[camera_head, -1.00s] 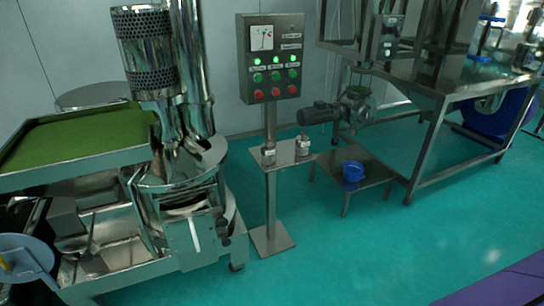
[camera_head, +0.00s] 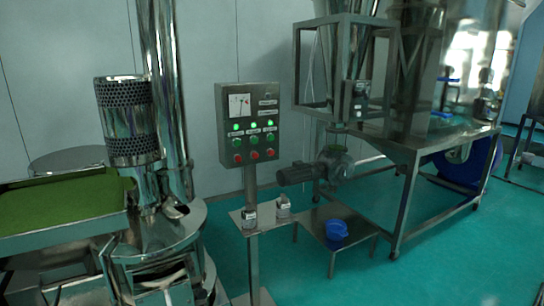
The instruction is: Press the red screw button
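A grey metal control box (camera_head: 228,123) stands on a post in the middle of the head view. Its face has a white gauge at the upper left and a row of lit green lamps. Below the lamps are a row of green buttons and a row of red buttons (camera_head: 254,154). Labels sit by the lamps, but they are too small to read, so I cannot tell which red button is the screw one. Neither of my grippers shows in the view.
A steel sieve machine with a green tray (camera_head: 62,203) stands at the left. A small shelf on the box's post holds two small metal items. A low table with a blue bowl (camera_head: 337,230) and a steel frame stand at the right. Teal floor is open at the lower right.

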